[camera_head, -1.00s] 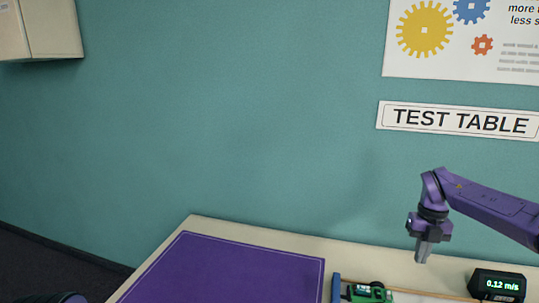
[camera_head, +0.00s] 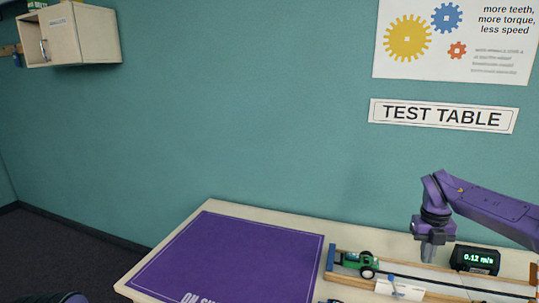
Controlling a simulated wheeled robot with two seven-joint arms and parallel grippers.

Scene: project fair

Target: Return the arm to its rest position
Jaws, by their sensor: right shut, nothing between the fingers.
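My right arm comes in from the right, and my right gripper (camera_head: 432,250) points down, shut and empty. It appears above the track at the table's right part, just left of the black display in the picture. A purple part at the bottom left edge (camera_head: 68,298) looks like my left arm; its gripper is out of view.
The pale table (camera_head: 190,232) bears a purple mat (camera_head: 236,257) with nothing on it. A green toy car (camera_head: 357,263) sits at the left end of a wood-edged track (camera_head: 440,273). A display (camera_head: 475,260) reads 0.12 m/s. A cabinet (camera_head: 85,36) hangs at upper left.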

